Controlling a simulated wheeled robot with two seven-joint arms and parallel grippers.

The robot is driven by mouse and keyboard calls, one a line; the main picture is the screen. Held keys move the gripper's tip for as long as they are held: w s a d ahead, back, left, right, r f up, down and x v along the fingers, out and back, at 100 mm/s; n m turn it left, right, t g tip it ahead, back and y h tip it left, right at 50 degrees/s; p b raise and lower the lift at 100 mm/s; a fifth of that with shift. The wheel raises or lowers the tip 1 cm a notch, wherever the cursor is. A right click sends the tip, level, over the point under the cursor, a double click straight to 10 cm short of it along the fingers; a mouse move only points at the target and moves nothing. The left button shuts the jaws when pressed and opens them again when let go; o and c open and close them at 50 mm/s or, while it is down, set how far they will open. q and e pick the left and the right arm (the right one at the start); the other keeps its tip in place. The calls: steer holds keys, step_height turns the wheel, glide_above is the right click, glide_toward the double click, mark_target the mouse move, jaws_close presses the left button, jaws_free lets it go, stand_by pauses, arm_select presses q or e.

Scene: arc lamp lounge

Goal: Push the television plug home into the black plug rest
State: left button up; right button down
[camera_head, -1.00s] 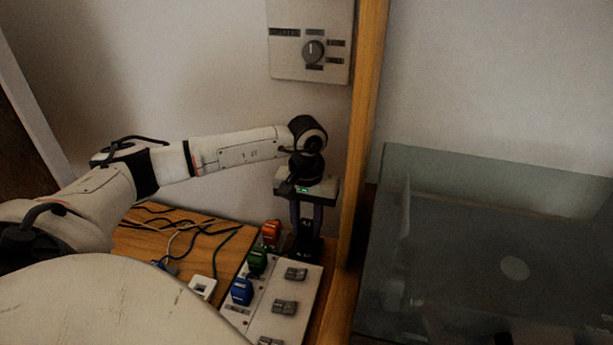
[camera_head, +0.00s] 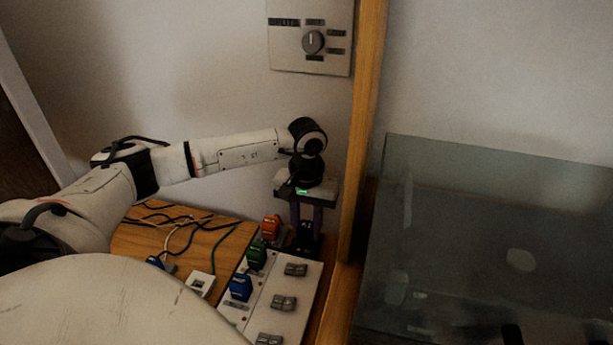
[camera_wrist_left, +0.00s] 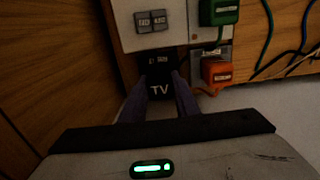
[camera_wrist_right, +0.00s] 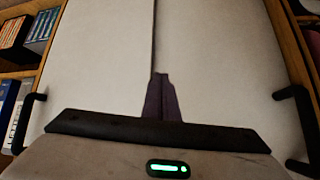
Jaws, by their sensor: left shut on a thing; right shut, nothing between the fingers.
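The black television plug, marked TV (camera_wrist_left: 160,90), is between the fingers of my left gripper (camera_wrist_left: 158,80) in the left wrist view. In the head view my left gripper (camera_head: 306,228) points down beside the wooden post, shut on the black plug (camera_head: 304,240). The plug sits at the far end of the white switch panel. I cannot separate the black plug rest from the dark plug, nor tell how deep the plug is. My right gripper (camera_wrist_right: 162,80) is shut and empty in the right wrist view, in front of pale cabinet doors.
The white switch panel (camera_head: 262,306) carries grey switches. Beside it stand an orange plug (camera_head: 271,227), a green plug (camera_head: 257,254) and a blue plug (camera_head: 240,287). Loose cables (camera_head: 185,232) lie left. The wooden post (camera_head: 362,130) rises close to my left gripper's right.

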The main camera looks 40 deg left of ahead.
mark_target(306, 225)
arm_select(q)
steer(key=shift+f+b, duration=0.4)
steer(key=shift+f, duration=0.2)
steer(key=o, duration=1.2)
step_height(306, 225, up, 10)
steer(key=shift+f+p, duration=0.25)
steer(key=shift+p, duration=0.45)
steer(key=shift+r, duration=0.5)
steer(key=shift+f, duration=0.1)
